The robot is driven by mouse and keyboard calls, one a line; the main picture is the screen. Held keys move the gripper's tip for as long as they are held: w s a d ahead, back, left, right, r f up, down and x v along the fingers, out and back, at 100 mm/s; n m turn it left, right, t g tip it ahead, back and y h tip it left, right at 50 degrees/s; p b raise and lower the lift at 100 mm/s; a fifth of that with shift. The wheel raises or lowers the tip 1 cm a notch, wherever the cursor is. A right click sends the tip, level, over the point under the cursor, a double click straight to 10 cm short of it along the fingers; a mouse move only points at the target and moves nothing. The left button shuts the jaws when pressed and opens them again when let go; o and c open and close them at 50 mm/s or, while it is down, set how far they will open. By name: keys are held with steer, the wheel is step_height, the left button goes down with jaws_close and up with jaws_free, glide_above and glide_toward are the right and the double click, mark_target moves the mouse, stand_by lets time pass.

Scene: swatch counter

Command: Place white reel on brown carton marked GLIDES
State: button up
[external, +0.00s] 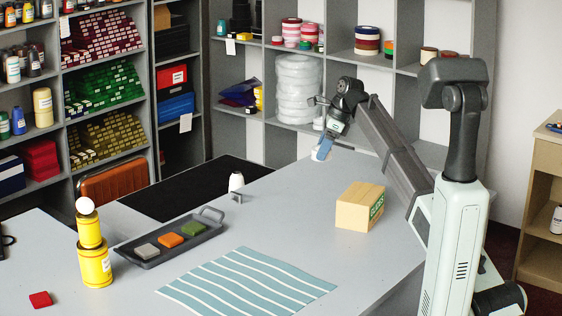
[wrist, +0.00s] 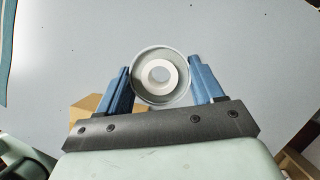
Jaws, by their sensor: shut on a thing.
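The white reel (wrist: 160,76) sits between the two blue fingers of my gripper (wrist: 159,70) in the wrist view, seen end-on with its round hole facing the camera. My gripper is shut on it. In the external view my gripper (external: 322,150) points down near the far edge of the counter, and only a little of the reel (external: 317,156) shows beside the blue finger. I cannot tell whether the reel touches the counter. The brown carton (external: 357,208) with a green label stands nearer the camera, apart from my gripper. Its corner (wrist: 86,103) shows beside the left finger in the wrist view.
A dark tray (external: 160,256) with coloured blocks, a yellow canister stack (external: 94,262), a striped cloth (external: 245,283) and a small white item (external: 236,182) are on the grey counter. A red block (external: 40,299) lies front left. Counter between cloth and carton is clear.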

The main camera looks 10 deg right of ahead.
steer(key=s+d+r, duration=0.6)
steer(key=m, duration=0.2)
glide_above(358, 193)
steer(key=d, duration=0.2)
steer(key=shift+t, duration=0.3)
steer(key=shift+s+a+f, duration=0.1)
steer(key=shift+a+f, duration=0.05)
steer(key=shift+f, duration=2.55)
steer(key=shift+s+a+f, duration=0.1)
steer(key=shift+a+f, duration=0.05)
steer(key=shift+f, duration=2.5)
steer(key=shift+f, duration=0.15)
steer(key=o, duration=1)
steer(key=v, duration=1.2)
steer(key=shift+a+r, duration=0.15)
steer(key=shift+r, duration=0.1)
